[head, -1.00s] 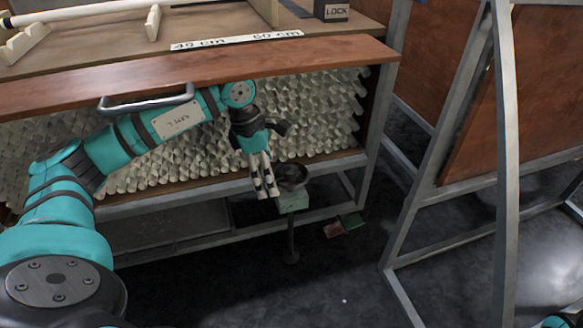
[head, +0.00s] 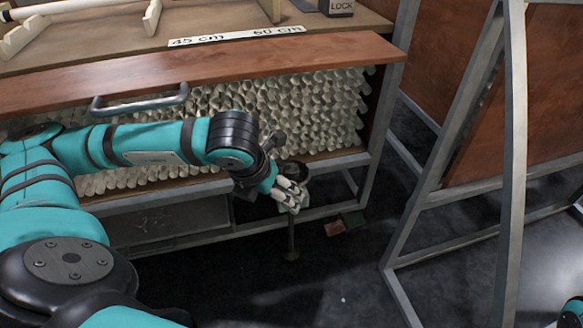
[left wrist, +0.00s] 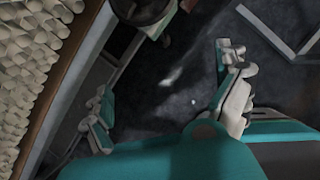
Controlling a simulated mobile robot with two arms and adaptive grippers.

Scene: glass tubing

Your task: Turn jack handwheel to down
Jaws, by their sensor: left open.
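The jack handwheel (head: 293,170) is a dark round wheel above a small pale green block on a thin dark post (head: 292,240), in front of the tube rack. Its lower part is hidden behind my left gripper (head: 292,197). In the left wrist view the handwheel (left wrist: 143,9) is cut off by the top edge. My left gripper (left wrist: 166,72) has its fingers spread wide, with nothing between them but floor in that view. I cannot tell whether a finger touches the wheel. My right gripper is not in view.
A rack of glass tubes (head: 310,110) with a wooden front board (head: 230,71) and metal handle (head: 140,104) stands behind. A red plate (head: 335,229) and a green plate (head: 353,219) show low beside the post. A metal frame (head: 425,185) stands right. Open floor lies in front.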

